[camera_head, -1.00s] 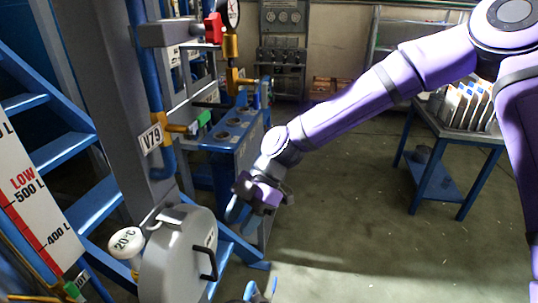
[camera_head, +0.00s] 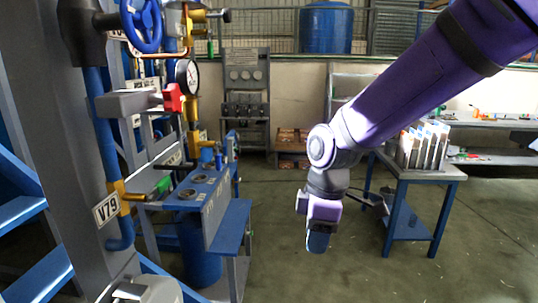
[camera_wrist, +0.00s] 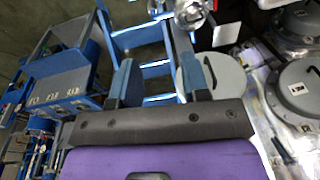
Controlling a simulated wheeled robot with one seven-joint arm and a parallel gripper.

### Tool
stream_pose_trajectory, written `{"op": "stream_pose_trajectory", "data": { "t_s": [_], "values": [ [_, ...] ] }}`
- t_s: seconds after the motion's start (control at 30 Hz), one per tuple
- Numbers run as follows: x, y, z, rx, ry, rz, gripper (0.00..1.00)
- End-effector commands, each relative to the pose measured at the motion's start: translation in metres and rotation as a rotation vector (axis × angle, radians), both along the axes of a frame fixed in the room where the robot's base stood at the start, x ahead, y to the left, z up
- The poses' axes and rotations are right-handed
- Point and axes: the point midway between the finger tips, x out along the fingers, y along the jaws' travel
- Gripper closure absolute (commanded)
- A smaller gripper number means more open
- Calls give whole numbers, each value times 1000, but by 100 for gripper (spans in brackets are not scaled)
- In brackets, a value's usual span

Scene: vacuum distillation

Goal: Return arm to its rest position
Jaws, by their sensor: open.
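My purple arm reaches in from the upper right in the head view. My gripper (camera_head: 318,240) hangs near the middle of that view, pointing down over open floor, clear of the blue frame at the left. In the wrist view my gripper (camera_wrist: 162,82) shows two blue-grey fingers set well apart. Nothing is between them. Beyond them lie blue steps (camera_wrist: 150,50) and a round grey lid with a handle (camera_wrist: 200,72).
A V79 valve (camera_head: 120,200) and a red-handled valve (camera_head: 174,97) sit on the pipework at left. A blue-legged side table (camera_head: 440,172) with a rack of folders (camera_head: 424,145) stands at right. The floor (camera_head: 270,270) between is clear.

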Motion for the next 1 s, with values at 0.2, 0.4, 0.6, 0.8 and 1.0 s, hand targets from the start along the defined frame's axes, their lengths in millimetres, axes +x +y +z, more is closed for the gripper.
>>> {"op": "stream_pose_trajectory", "data": {
  "t_s": [0.2, 0.4, 0.6, 0.8, 1.0],
  "values": [
    [-15, -54, 43, -51, -104, -305, 58],
    [-38, -100, 78, -48, -192, -589, 58],
    [-71, -142, 106, -3, -264, -874, 58],
    [-109, -179, 126, 82, -319, -1148, 58],
    [-138, -203, 134, 171, -341, -1348, 58]
  ]
}}
